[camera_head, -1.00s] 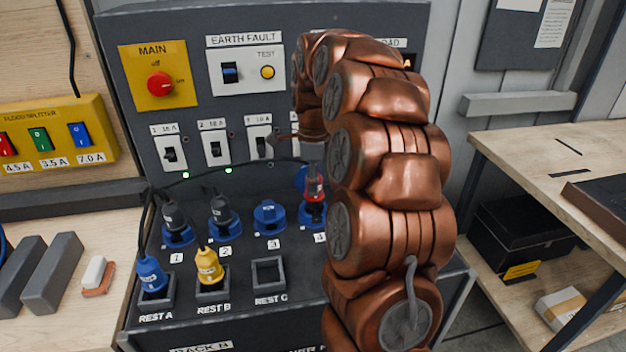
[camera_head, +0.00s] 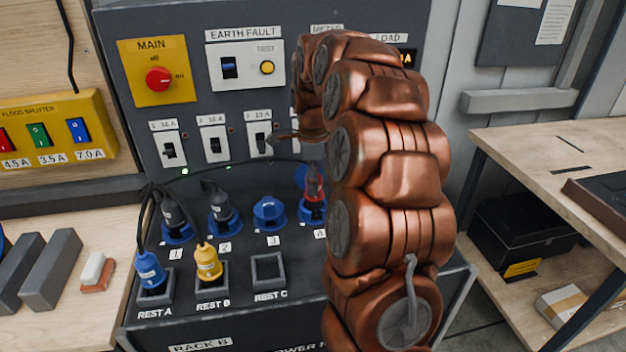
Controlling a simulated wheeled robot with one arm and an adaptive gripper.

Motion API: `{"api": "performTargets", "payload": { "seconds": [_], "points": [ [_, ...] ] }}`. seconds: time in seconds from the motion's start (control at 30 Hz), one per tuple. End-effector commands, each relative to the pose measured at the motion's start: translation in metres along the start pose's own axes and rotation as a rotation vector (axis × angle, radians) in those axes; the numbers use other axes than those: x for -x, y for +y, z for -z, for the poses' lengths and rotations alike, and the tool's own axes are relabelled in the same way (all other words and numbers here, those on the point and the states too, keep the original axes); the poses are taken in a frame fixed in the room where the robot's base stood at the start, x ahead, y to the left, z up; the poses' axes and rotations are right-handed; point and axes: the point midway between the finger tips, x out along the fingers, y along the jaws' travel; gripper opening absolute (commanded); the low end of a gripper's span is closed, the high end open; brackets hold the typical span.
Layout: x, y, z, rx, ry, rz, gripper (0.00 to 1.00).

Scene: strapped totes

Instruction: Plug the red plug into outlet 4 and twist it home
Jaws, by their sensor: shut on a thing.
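The red plug (camera_head: 314,181) stands upright at the blue outlet 4 (camera_head: 308,212), with its right side hidden by my copper arm. I cannot tell how deep it sits or how far it is twisted. A blue lid shows behind it. My gripper (camera_head: 314,158) is just above the plug, shut on its top; the fingers are mostly hidden behind my arm. The number label of outlet 4 is partly covered.
Outlets 1 (camera_head: 176,231) and 2 (camera_head: 222,220) hold dark plugs; outlet 3 (camera_head: 269,213) is empty. A blue plug (camera_head: 150,270) and a yellow plug (camera_head: 208,262) rest in front. Rest C (camera_head: 268,271) is empty. A dark cable arcs behind the outlets.

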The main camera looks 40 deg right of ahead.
Motion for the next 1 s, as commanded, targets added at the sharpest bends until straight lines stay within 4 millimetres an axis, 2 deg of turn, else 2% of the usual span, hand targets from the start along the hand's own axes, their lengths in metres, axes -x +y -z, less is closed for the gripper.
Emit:
{"api": "performTargets", "payload": {
  "seconds": [1.0],
  "points": [
    [-0.013,0.0,0.0,0.0,0.0,0.0,0.01]
  ]
}}
